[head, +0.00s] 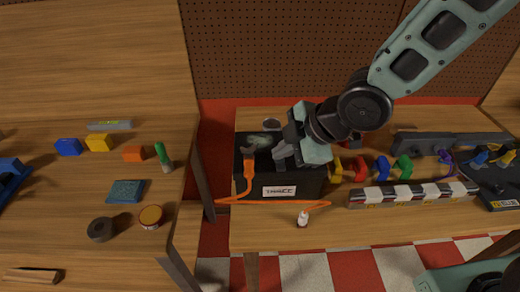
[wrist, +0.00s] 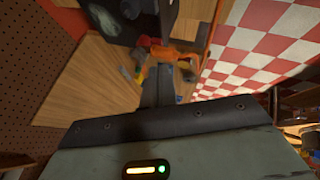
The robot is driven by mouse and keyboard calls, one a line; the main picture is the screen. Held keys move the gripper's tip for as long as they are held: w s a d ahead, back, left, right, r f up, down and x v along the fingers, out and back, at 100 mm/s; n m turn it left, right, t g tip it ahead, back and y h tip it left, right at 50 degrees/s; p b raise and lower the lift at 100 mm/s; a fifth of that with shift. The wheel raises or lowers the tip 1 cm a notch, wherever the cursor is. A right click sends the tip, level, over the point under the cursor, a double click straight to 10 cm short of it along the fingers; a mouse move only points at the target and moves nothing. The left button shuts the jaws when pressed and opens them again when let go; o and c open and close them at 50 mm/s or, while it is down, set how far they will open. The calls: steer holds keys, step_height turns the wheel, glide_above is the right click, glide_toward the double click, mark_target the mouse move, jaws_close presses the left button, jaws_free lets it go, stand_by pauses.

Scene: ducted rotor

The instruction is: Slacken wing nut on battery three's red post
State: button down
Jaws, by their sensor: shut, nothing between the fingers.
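The black battery (head: 300,186) with a white label, whose text looks like "THREE", stands on the right-hand bench. It also shows at the top of the wrist view (wrist: 118,30). My gripper (head: 281,156) is over the battery's top, its fingers shut with nothing between them. The shut fingers point up the wrist view (wrist: 157,76). A small red part (wrist: 147,41), perhaps the red post or its wing nut, shows beyond the fingertips at the battery's edge. I cannot make out the wing nut's shape. In the head view my gripper hides that part of the battery.
An orange cable (head: 285,203) runs along the battery's front, with an orange-handled tool-like piece (head: 248,176) at its left. A small white bottle (head: 303,218) stands in front. Coloured clamp-like pieces (head: 360,169) and a striped bar (head: 412,194) lie right. The left bench (head: 70,210) holds small blocks.

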mark_target(252, 155)
steer(key=w+a+f+p, duration=0.1)
steer(key=w+f, duration=0.1)
steer(key=w+a+f, duration=0.2)
steer(key=shift+w+a+f+p, duration=0.2)
steer(key=shift+a+p, duration=0.05)
steer(key=shift+p, duration=0.1)
steer(key=shift+w+a+f+p, duration=0.1)
steer(key=shift+w+a+p, duration=0.05)
steer(key=shift+w, duration=0.25)
steer(key=shift+w+a+f+p, duration=0.1)
steer(key=shift+w+p, duration=0.05)
steer(key=shift+w, duration=0.2)
